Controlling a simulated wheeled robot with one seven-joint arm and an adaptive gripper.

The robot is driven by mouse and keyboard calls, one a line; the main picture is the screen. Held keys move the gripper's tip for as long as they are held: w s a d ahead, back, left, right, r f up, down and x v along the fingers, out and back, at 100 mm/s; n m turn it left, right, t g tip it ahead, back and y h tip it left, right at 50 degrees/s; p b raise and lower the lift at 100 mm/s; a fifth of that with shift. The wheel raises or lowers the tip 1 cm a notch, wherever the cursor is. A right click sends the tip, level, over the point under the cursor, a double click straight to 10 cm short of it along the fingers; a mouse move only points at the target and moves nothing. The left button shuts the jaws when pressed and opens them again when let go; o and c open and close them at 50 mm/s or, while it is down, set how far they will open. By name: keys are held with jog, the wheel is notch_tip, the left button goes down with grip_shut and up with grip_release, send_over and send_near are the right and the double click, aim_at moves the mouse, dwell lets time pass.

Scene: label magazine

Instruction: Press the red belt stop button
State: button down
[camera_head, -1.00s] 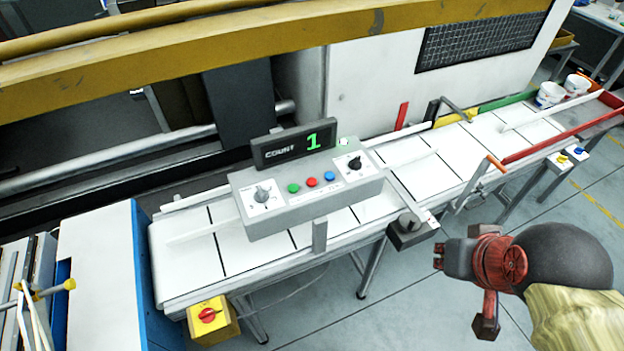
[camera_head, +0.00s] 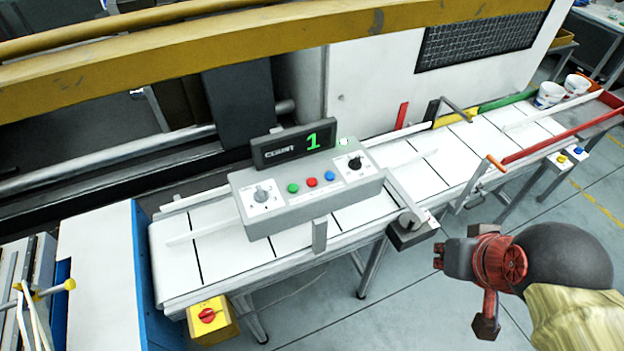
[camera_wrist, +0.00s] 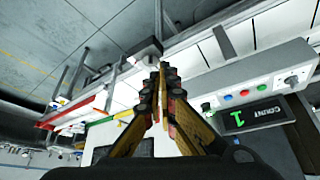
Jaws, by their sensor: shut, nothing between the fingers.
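The red button (camera_head: 312,182) sits on the sloped face of a grey control box, between a green button (camera_head: 293,188) and a blue button (camera_head: 330,175). It also shows in the wrist view (camera_wrist: 244,92). The control box (camera_head: 290,222) stands over the conveyor belt, with a counter display (camera_head: 292,145) reading 1 behind it. My gripper (camera_head: 440,256) is to the right of the box and in front of the belt, well apart from the button. In the wrist view my gripper (camera_wrist: 167,70) has its fingertips together with nothing between them.
The white belt (camera_head: 180,262) runs from lower left to upper right. A yellow box with a red rotary switch (camera_head: 208,315) hangs at its near left. A dark block on a bracket (camera_head: 411,232) juts out between my gripper and the box. White tubs (camera_head: 549,95) stand at the far end.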

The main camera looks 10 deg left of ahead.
dwell(0.3)
jog(key=w+a+r+n+g+p, duration=0.25)
jog(key=w+a+n+p, duration=0.75)
jog(key=p, duration=1.4)
jog(key=w+a+f+n+t+y+p, duration=0.35)
jog(key=w+a+f+n, duration=0.2)
jog(key=w+a, duration=0.55)
jog(key=w+a+r+n+y, duration=0.2)
jog(key=a+r, duration=0.2)
jog(key=a, duration=0.2)
jog(key=shift+y+p, duration=0.3)
jog(key=shift+y, duration=0.05)
jog(key=shift+w+a+r, duration=0.1)
